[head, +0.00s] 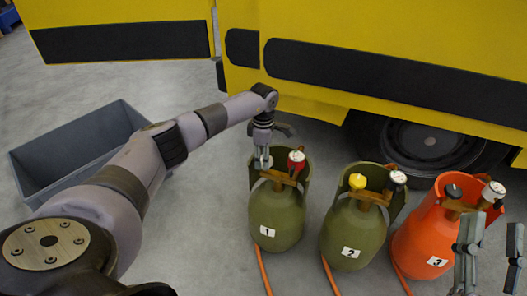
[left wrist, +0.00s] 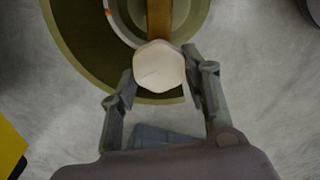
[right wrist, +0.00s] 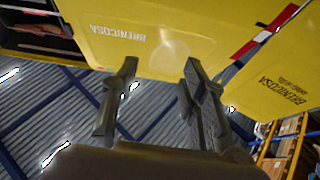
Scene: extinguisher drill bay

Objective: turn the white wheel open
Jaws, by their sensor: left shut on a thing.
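The white wheel (left wrist: 158,67) sits on the valve at the top of the green cylinder numbered 1 (head: 276,216). In the left wrist view it is a pale, many-sided knob with a thin dark line on its face. My left gripper (left wrist: 165,85) is shut on it, one finger on each side. In the head view the left gripper (head: 263,155) comes down from above and mostly hides the wheel. My right gripper (head: 490,252) is open and empty at the lower right; its spread fingers also show in the right wrist view (right wrist: 158,80).
A second green cylinder (head: 347,236) and an orange cylinder (head: 428,240) stand to the right, with orange hoses in front. A yellow vehicle (head: 300,20) is behind. A grey bin (head: 40,180) is at left.

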